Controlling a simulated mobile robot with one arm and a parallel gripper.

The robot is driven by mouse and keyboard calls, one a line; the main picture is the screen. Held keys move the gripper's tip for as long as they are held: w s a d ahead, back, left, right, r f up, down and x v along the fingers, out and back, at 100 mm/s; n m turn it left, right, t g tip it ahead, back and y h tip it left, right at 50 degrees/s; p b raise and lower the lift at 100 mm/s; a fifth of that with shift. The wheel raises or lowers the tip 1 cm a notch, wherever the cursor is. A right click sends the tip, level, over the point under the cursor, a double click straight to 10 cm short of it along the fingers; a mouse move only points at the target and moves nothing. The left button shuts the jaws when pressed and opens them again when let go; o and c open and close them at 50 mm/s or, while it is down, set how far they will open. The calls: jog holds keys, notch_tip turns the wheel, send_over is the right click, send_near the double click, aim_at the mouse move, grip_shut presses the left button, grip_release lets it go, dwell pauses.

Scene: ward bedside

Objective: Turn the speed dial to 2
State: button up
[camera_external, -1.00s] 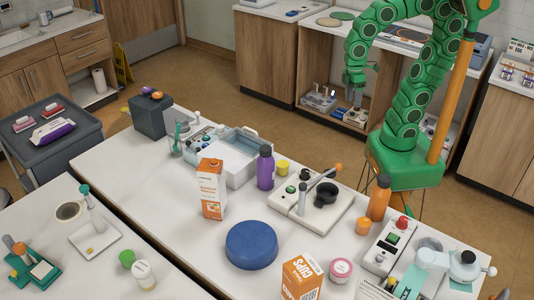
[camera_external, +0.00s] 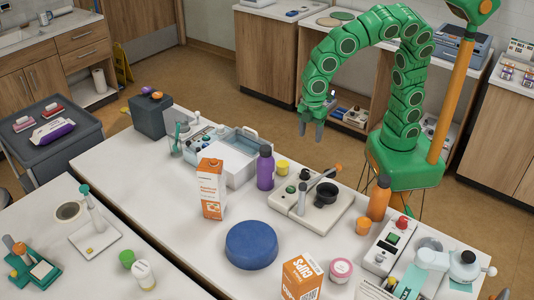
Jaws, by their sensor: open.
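I cannot make out a numbered speed dial for certain at this size. A white flat device (camera_external: 312,213) on the bench carries a dark round part (camera_external: 326,192), a small green button and a lever with an orange tip. A second white device (camera_external: 383,254) at the front right has a red knob (camera_external: 403,222) and a small green display; its markings are too small to read. My gripper (camera_external: 311,130) is open and empty, fingers pointing down, in the air beyond the far edge of the bench. It is apart from both devices.
A purple bottle (camera_external: 265,168), an orange bottle (camera_external: 379,199), a yellow cup (camera_external: 282,167) and an orange-white carton (camera_external: 211,189) stand upright on the bench (camera_external: 145,205). A blue round object (camera_external: 251,245) lies nearer. Bare bench lies left of the carton.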

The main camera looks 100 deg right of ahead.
aim_at(305, 171)
jog(key=a+f+n, duration=0.1)
jog(key=f, duration=0.1)
jog(key=w+a+f, duration=0.1)
jog(key=a+f, duration=0.1)
jog(key=w+a+f+n, duration=0.1)
jog(key=a, duration=0.1)
jog(key=shift+a+f+n+h, duration=0.15)
jog(key=shift+f+n+h, duration=0.15)
jog(key=shift+f+h, duration=0.1)
jog(key=shift+f, duration=3.8)
jog(key=c, duration=1)
jog(key=shift+c, duration=0.2)
